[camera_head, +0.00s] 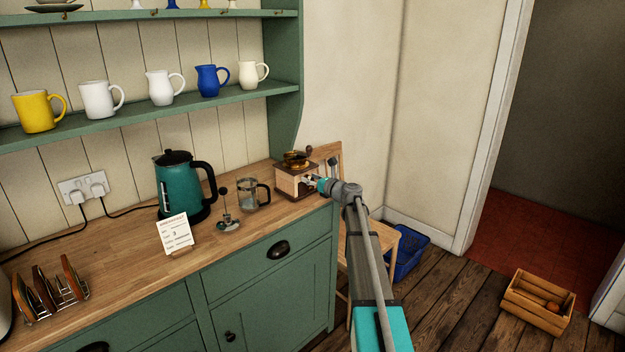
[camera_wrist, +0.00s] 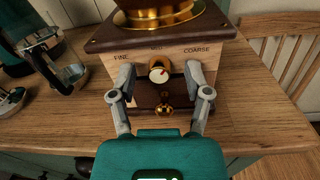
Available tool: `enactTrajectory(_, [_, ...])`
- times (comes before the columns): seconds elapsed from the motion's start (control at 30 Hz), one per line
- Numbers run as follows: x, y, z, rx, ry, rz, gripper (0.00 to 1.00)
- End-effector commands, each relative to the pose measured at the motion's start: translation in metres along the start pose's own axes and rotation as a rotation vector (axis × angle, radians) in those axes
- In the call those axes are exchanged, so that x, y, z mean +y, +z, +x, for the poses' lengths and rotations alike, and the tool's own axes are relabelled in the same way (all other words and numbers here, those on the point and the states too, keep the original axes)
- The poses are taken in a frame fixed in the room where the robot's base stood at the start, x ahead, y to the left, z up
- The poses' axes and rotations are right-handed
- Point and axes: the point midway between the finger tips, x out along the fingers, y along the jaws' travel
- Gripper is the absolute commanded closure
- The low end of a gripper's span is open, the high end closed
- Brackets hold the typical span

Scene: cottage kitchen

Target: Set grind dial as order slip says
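The coffee grinder (camera_head: 292,180) stands at the right end of the counter. In the wrist view its wooden front (camera_wrist: 135,55) reads FINE at left and COARSE at right; the word between them is unclear. The small round grind dial (camera_wrist: 158,74) is below, with a pale face and a red mark; its exact setting is unclear. My gripper (camera_wrist: 159,75) is open, one finger on each side of the dial, apparently apart from it. It also shows at the grinder's front in the head view (camera_head: 318,183). The order slip (camera_head: 174,234) stands upright on the counter; its lines are mostly too small to read.
A brass drawer knob (camera_wrist: 165,110) sits below the dial. A French press (camera_head: 252,194), its plunger (camera_head: 227,212), a teal kettle (camera_head: 180,185) and a toast rack (camera_head: 50,295) are on the counter. A wooden chair (camera_head: 395,250) stands beyond the counter's right end.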

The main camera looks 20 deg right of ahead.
Motion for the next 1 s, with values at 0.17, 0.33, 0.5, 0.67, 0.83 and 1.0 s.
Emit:
enactTrajectory(0.17, [-0.0003,0.0,-0.0005,0.0,0.0,0.0,0.69])
enactTrajectory(0.33, [-0.0007,0.0001,-0.0006,0.0,-0.001,0.0,1.0])
enactTrajectory(0.5, [-0.0011,0.0001,-0.0008,0.0,-0.002,-0.001,1.0])
enactTrajectory(0.67, [-0.0014,0.0004,-0.0009,0.001,-0.002,-0.031,1.0])
enactTrajectory(0.83, [-0.0016,0.0008,-0.0011,0.005,-0.003,-0.129,1.0])
enactTrajectory(1.0, [-0.0017,0.001,-0.0012,0.011,-0.004,-0.255,1.0])
